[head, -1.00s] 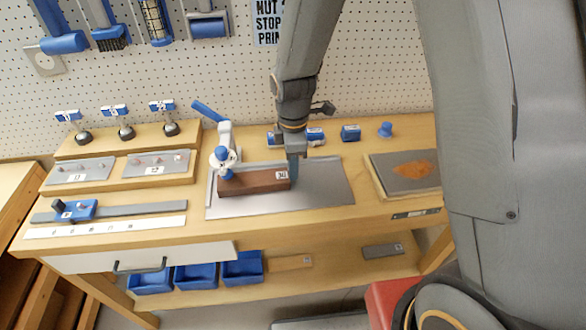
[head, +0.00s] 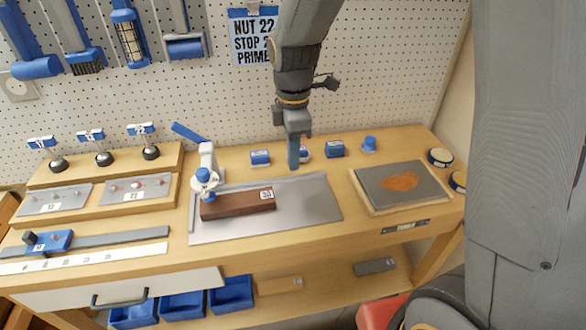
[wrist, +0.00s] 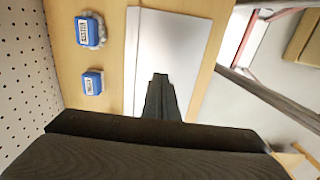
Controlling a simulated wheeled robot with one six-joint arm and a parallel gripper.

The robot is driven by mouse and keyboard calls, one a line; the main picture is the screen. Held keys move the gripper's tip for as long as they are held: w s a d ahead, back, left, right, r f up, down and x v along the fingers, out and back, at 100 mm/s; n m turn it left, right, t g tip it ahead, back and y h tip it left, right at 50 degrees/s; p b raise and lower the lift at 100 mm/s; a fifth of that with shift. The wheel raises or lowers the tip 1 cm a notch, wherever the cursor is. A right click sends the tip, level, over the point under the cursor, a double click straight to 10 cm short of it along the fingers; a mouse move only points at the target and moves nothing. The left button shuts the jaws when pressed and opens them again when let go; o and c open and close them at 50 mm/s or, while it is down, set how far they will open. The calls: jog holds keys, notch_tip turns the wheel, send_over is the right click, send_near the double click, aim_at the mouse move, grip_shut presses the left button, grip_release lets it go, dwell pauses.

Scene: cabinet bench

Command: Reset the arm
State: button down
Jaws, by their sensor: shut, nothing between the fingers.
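My gripper (head: 293,163) hangs pointing down above the back part of the metal plate (head: 310,205) on the bench. Its fingers are together with nothing between them. In the wrist view the closed fingers (wrist: 160,95) show over the pale plate (wrist: 175,40). A dark brown block (head: 236,204) with a white label lies on the plate, to the left of my gripper and apart from it. A white and blue clamp (head: 205,178) stands at the block's left end.
Small blue labelled boxes (head: 334,149) and a blue knob (head: 369,144) stand along the back of the bench. A board with an orange patch (head: 400,182) lies at right. Blue bins (head: 231,293) sit below. A pegboard with tools (head: 185,45) rises behind.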

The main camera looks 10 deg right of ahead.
jog(key=s+d+m+t+b, duration=0.1)
jog(key=s+d+m, duration=0.9)
jog(key=m, duration=0.8)
jog(key=shift+s+d+f+m, duration=0.2)
jog(key=shift+s+f+m, duration=0.1)
jog(key=shift+s+f, duration=0.2)
